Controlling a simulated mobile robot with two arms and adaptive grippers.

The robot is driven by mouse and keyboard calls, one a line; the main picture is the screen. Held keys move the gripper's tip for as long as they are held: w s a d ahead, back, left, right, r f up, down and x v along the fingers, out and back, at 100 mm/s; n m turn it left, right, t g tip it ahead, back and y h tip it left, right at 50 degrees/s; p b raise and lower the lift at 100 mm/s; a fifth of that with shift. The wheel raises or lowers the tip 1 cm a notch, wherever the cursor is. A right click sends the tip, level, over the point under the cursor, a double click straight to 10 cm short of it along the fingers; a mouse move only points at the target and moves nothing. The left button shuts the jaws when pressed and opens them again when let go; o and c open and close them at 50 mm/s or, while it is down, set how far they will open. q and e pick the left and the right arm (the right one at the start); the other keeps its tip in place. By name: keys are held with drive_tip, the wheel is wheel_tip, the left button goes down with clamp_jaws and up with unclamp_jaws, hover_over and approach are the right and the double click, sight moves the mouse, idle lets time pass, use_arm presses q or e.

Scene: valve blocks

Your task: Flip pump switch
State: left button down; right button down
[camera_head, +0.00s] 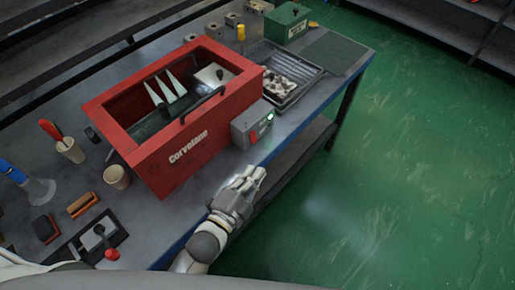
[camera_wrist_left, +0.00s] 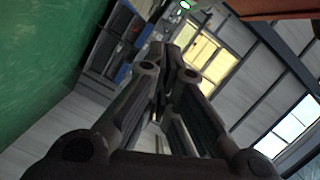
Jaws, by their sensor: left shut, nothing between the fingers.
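The grey pump switch box (camera_head: 250,127) is fixed at the front side of the red Corvelane tank (camera_head: 185,150), near the bench's front edge. It has a red switch (camera_head: 254,137) and a lit green lamp (camera_head: 270,117). Which way the switch is set is too small to tell. My left gripper (camera_head: 252,174) is below the box in the head view, apart from it, over the bench's front edge. In the left wrist view its fingers (camera_wrist_left: 172,58) are together with nothing between them. The green lamp shows at the top of that view (camera_wrist_left: 185,5). My right gripper is not in view.
A tray with metal parts (camera_head: 290,85) and a green mat (camera_head: 333,52) lie right of the tank. The green floor right of the bench is clear.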

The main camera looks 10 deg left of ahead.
use_arm(q)
drive_tip(key=p, duration=0.1)
hover_over(255, 158)
drive_tip(key=s+d, duration=0.2)
drive_tip(key=d, duration=0.2)
drive_tip(key=shift+w+a+f+p, duration=0.25)
drive_tip(key=shift+a+f, duration=0.2)
drive_tip(key=shift+a, duration=0.15)
drive_tip(key=shift+w+a+f+p, duration=0.25)
drive_tip(key=shift+a+f, duration=0.15)
drive_tip(key=shift+a, duration=0.15)
drive_tip(key=shift+w+a+f, duration=0.25)
drive_tip(key=shift+a, duration=0.25)
drive_tip(key=shift+w+a+f+m+t+b, duration=0.15)
drive_tip(key=shift+f+m+b, duration=0.25)
drive_tip(key=shift+b, duration=0.25)
drive_tip(key=shift+w+a+f+m+t+b, duration=0.15)
drive_tip(key=shift+f+m+b, duration=0.2)
drive_tip(key=shift+b, duration=0.25)
drive_tip(key=shift+s+r+p, duration=0.1)
drive_tip(key=shift+r+p, duration=0.3)
drive_tip(key=v, duration=1.2)
